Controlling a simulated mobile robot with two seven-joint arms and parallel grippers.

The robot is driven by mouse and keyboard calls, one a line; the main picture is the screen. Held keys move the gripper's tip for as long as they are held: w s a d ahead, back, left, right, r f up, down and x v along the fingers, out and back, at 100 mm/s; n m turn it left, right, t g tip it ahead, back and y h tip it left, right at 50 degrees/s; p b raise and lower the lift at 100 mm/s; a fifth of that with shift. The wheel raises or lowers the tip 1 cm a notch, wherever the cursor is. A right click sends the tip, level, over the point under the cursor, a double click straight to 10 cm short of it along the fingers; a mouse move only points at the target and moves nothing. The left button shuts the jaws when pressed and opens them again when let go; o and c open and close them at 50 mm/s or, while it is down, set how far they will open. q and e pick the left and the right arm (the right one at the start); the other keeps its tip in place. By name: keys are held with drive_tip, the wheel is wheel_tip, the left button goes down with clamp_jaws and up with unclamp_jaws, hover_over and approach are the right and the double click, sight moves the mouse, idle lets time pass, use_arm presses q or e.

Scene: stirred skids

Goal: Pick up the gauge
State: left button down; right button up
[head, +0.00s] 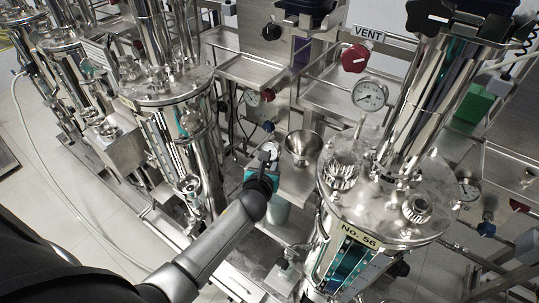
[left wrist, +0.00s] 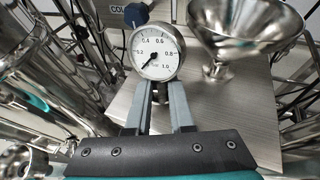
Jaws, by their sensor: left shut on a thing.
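A round white-faced gauge (left wrist: 157,52) with a metal rim and a scale up to 1.0 shows in the left wrist view, its dial facing the camera. My left gripper (left wrist: 160,88) has its two grey fingers shut on the gauge's stem, just below the dial. In the head view my left gripper (head: 268,162) is in the middle, with the gauge (head: 271,148) small and partly hidden at its tips. Whether the gauge touches the metal shelf (left wrist: 220,115) is hard to tell. My right gripper is in neither view.
A steel funnel (head: 303,146) stands close to the right of the gauge. A steel vessel labelled No-56 (head: 345,215) is at the right, and another vessel (head: 170,85) at the left. Another gauge (head: 370,95) sits below the VENT sign. Pipes and frames crowd the surroundings.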

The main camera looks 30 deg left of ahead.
use_arm(q)
drive_tip(key=shift+r, duration=0.1)
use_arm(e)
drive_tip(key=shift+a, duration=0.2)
use_arm(q)
drive_tip(key=shift+r, duration=0.25)
wheel_tip(320, 180, up, 9)
drive_tip(key=p, duration=0.5)
drive_tip(key=shift+f, duration=0.15)
drive_tip(key=shift+r+p, duration=0.35)
drive_tip(key=shift+p, duration=0.05)
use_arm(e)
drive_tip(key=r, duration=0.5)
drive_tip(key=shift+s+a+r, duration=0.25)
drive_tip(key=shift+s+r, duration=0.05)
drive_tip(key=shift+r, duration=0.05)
use_arm(q)
drive_tip(key=shift+d, duration=0.1)
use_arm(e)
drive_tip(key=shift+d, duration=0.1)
